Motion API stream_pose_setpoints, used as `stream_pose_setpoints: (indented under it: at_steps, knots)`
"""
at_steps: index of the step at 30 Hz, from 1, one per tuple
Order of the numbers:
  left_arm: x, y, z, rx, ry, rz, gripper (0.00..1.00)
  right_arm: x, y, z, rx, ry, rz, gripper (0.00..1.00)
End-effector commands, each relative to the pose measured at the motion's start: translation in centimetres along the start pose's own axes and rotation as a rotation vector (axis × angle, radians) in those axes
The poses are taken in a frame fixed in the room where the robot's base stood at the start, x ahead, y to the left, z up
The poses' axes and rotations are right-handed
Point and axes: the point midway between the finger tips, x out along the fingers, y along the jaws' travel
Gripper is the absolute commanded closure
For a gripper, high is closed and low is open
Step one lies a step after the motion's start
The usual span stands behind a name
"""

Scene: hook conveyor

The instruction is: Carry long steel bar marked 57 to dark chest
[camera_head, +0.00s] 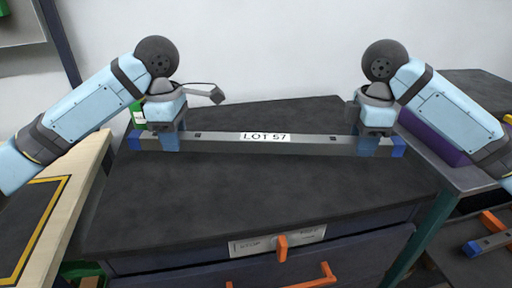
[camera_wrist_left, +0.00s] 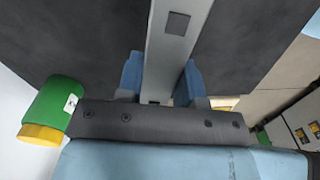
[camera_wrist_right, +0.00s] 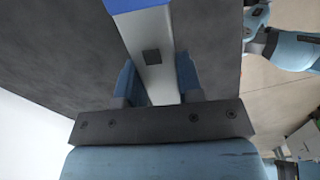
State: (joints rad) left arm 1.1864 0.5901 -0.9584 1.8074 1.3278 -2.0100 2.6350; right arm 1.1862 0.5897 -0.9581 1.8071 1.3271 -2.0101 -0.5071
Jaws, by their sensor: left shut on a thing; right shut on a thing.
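The long steel bar (camera_head: 300,144) is grey with blue ends and carries a white label reading LOT 57. It lies level across the dark chest (camera_head: 250,205), over its top; I cannot tell if it touches the surface. My left gripper (camera_head: 170,140) is shut on the bar near its left end; the left wrist view shows its blue fingers (camera_wrist_left: 160,80) on both sides of the bar. My right gripper (camera_head: 368,144) is shut on the bar near its right end, its fingers (camera_wrist_right: 158,80) on both sides in the right wrist view.
A green and yellow cylinder (camera_wrist_left: 52,108) stands by the chest's left back corner. A wooden-edged table (camera_head: 75,190) is at left. A metal table with a purple object (camera_head: 432,136) is at right. The chest's drawer has orange handles (camera_head: 281,248). The chest's front top is clear.

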Motion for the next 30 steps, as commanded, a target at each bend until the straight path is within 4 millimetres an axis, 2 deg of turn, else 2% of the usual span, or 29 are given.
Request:
stream_pose_setpoints:
  at_steps: [8,30]
  knots:
    - [0.8,0.0,0.0,0.000,0.000,0.001,1.00,0.7,0.0,0.0,0.001,0.001,0.002,1.00]
    - [5.0,0.0,0.0,0.000,0.000,0.001,1.00,5.0,0.0,0.0,0.001,0.001,0.002,1.00]
